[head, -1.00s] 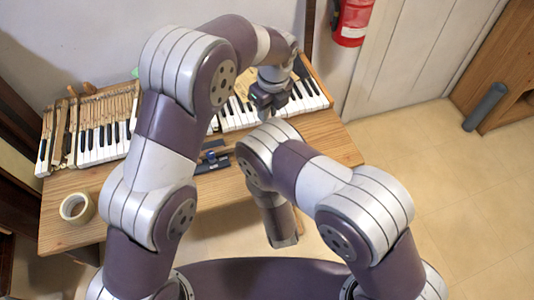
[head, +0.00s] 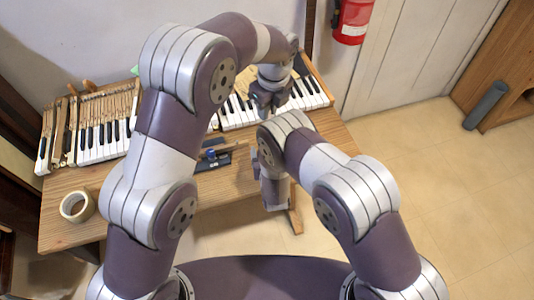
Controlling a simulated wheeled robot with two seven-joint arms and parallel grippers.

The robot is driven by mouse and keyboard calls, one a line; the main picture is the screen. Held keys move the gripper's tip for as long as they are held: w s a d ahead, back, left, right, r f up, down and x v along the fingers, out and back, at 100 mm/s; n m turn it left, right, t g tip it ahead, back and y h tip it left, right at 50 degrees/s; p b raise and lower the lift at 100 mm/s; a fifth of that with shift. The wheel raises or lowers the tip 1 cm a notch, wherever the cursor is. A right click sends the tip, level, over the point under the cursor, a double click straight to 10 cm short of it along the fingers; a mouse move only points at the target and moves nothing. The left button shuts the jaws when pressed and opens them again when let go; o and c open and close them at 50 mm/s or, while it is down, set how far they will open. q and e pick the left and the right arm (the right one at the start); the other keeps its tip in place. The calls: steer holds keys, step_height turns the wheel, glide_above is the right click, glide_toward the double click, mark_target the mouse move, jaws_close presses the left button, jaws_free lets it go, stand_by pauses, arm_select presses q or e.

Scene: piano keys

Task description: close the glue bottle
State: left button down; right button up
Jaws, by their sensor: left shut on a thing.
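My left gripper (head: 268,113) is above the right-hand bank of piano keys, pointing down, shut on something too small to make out. I cannot clearly make out a glue bottle in the head view. A small blue item (head: 211,155) is on the table in front of the keys, at a dark blue flat thing (head: 213,164); I cannot tell whether it is part of the bottle.
The wooden table (head: 130,205) bears the left keys (head: 104,140) and the right keys (head: 305,97). A fire extinguisher (head: 352,20) hangs on the wall.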

steer(key=shift+w+f, duration=0.2)
steer(key=shift+w, duration=0.35)
jaws_close()
arm_select(q)
steer(key=shift+f, duration=2.55)
steer(key=shift+f, duration=0.85)
steer(key=shift+f, duration=0.55)
